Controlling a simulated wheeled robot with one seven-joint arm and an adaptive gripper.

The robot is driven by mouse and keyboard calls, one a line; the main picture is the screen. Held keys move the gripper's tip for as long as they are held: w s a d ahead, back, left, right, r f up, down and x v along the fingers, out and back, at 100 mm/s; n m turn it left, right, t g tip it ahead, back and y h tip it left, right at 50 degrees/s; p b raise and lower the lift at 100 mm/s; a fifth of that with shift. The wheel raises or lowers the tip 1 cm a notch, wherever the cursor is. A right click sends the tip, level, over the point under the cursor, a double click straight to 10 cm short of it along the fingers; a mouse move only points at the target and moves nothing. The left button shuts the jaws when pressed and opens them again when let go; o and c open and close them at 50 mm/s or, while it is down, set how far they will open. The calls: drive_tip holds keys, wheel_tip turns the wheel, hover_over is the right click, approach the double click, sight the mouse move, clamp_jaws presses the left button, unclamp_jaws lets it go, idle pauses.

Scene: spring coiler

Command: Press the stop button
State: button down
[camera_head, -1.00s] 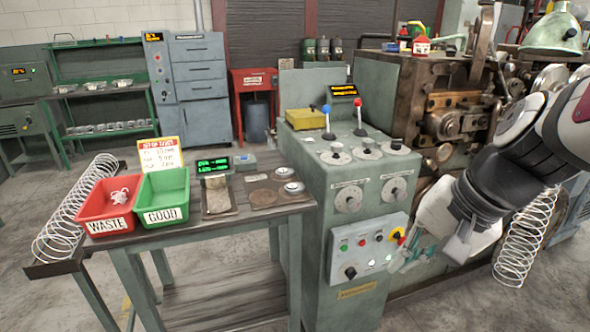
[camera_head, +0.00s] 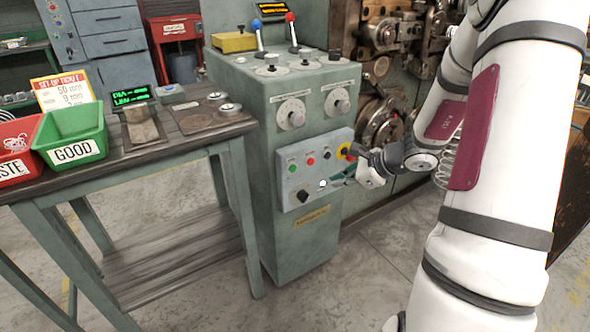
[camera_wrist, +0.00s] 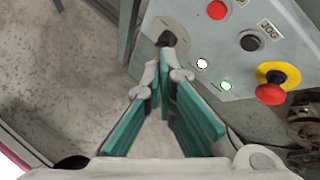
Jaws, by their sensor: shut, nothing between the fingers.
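The grey control panel (camera_head: 314,178) is on the front of the green machine cabinet. A flat red button (camera_head: 311,161), apparently the stop button, sits between a green and a black button; its label is unreadable. It also shows at the top of the wrist view (camera_wrist: 217,9). A separate red mushroom button on a yellow ring (camera_head: 344,152) is at the panel's right end. My gripper (camera_head: 338,182) is shut and empty before the panel's lower right. In the wrist view, its teal fingers (camera_wrist: 165,72) meet just below the black knob (camera_wrist: 167,38); contact cannot be told.
A black button (camera_wrist: 250,40) labelled JOG and white lights (camera_wrist: 202,63) lie near the red button. The table (camera_head: 180,152) with the green GOOD bin (camera_head: 75,150) stands left of the cabinet. Machine parts (camera_head: 385,122) crowd the right; floor in front is open.

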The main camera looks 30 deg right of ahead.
sight(311, 162)
drive_tip(key=shift+w+d+f+m, duration=0.1)
drive_tip(key=shift+d+f+m, duration=0.2)
drive_tip(key=shift+f, duration=0.25)
drive_tip(key=shift+d+f+m, duration=0.25)
drive_tip(key=shift+f+m, duration=0.05)
drive_tip(key=shift+f, duration=0.25)
drive_tip(key=w+p, duration=0.1)
drive_tip(key=w, duration=0.7)
drive_tip(key=shift+w+a, duration=0.2)
drive_tip(key=shift+w, duration=0.2)
drive_tip(key=shift+w, duration=0.1)
idle(0.6)
drive_tip(key=shift+w, duration=0.3)
drive_tip(key=shift+w, duration=0.4)
idle(0.6)
idle(0.4)
drive_tip(key=shift+s, duration=0.8)
